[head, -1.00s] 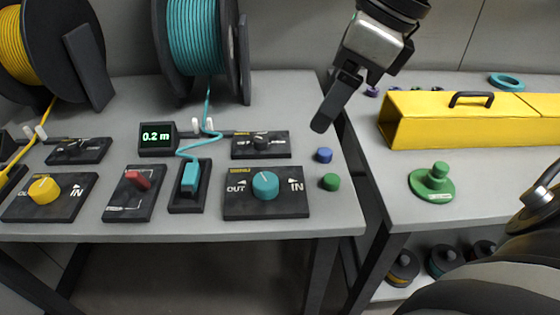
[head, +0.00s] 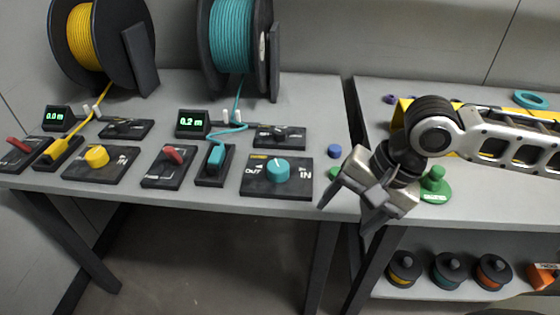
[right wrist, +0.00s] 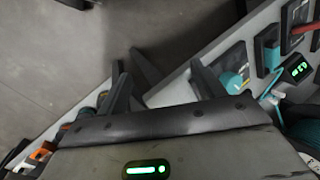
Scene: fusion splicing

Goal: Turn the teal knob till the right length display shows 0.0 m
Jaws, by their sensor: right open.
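The teal knob (head: 278,169) sits on a dark panel (head: 262,187) marked OUT and IN, near the front edge of the bench. The right length display (head: 191,123) reads 0.2 m in green. My right gripper (head: 345,215) is open and empty, to the right of the knob and apart from it, near the bench's front right corner. In the right wrist view the teal knob (right wrist: 231,82) shows beyond the fingers (right wrist: 165,88). My left gripper is not in view.
A yellow knob (head: 97,156) and a left display (head: 57,117) reading 0.0 m stand at the left. A red switch (head: 174,155) and teal connector (head: 216,157) are left of the teal knob. A blue cap (head: 334,151) and green weight (head: 434,186) are near my right arm.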

